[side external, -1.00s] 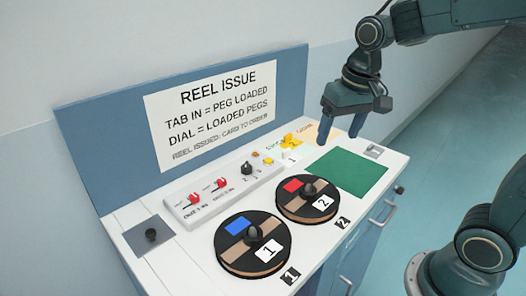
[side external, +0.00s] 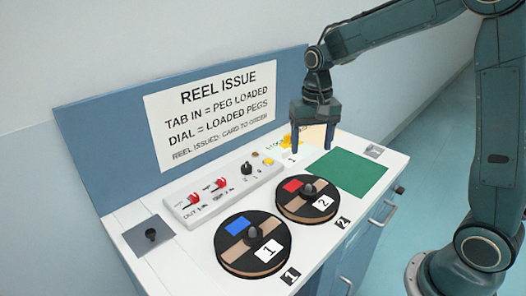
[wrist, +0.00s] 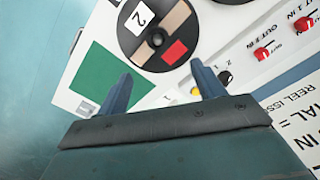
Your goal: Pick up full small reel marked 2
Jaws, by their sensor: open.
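The reel marked 2 (side external: 293,207) lies flat on the white counter. It has a black face, a tan band, a red patch, a white label "2" and a dark centre knob (side external: 307,190). It also shows in the wrist view (wrist: 130,32), ahead of the fingertips. The reel marked 1 (side external: 235,254), with a blue patch, lies beside it, nearer the front left. My gripper (side external: 315,143) is open and empty, fingers pointing down, above the back of the counter behind reel 2. In the wrist view my gripper (wrist: 160,80) has its two fingers wide apart.
A green mat (side external: 346,174) lies right of reel 2. A raised control strip (side external: 222,190) with red switches and a dial runs behind the reels, below the blue sign panel (side external: 75,128). A grey plate with a black knob (side external: 150,236) is at the left end.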

